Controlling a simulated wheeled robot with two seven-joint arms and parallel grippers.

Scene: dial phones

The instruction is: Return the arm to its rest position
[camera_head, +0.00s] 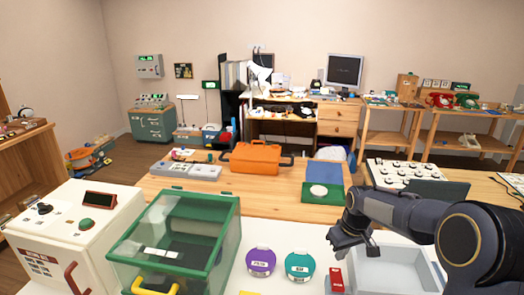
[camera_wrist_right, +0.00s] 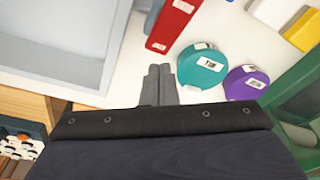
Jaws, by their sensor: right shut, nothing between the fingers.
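My right arm comes in from the right in the head view. The fingers look clear of both. My left gripper is not in view.
A purple round container (camera_head: 260,262) sits left of the teal one. A green-framed clear case (camera_head: 178,240) and a white machine (camera_head: 75,225) stand further left. An orange case (camera_head: 255,157) and a panel with knobs (camera_head: 400,172) are on the wooden table behind.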

